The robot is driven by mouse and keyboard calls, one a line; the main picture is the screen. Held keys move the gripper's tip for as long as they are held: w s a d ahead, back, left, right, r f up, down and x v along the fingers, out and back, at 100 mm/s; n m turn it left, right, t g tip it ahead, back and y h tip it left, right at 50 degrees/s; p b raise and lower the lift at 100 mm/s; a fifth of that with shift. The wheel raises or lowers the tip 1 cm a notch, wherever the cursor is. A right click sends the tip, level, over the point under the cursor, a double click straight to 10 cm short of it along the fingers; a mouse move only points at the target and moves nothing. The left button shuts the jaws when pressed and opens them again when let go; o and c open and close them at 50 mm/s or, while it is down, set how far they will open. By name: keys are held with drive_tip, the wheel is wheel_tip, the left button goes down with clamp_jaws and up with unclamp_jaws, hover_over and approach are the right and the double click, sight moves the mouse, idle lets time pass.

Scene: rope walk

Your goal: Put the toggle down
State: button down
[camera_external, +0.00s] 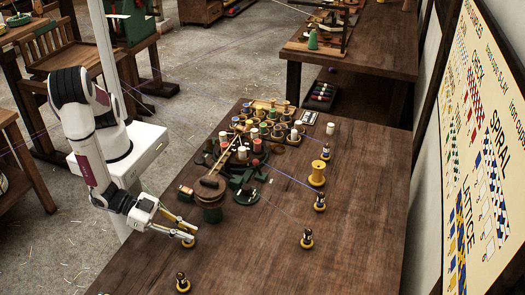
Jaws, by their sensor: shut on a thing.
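My gripper (190,233) is low over the left part of the dark wooden table (255,262), its fingers pointing right and down. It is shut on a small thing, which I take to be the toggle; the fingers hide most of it. A round yellow base (189,243) shows just under the fingertips, at or very near the table top. I cannot tell whether this base is part of the held thing or whether it touches the table.
Similar yellow-based pieces stand at the front (183,286) and right (307,240). A brown-topped green drum (210,195) stands just behind my gripper. A yellow spool (317,174) and crowded coloured bobbins lie farther back. The table's front right is clear.

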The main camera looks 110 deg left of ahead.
drive_tip(key=shift+f, duration=0.15)
drive_tip(key=c, duration=2)
unclamp_jaws()
drive_tip(key=shift+o, duration=0.2)
drive_tip(key=v, duration=1.2)
drive_tip(key=shift+w+d, duration=0.1)
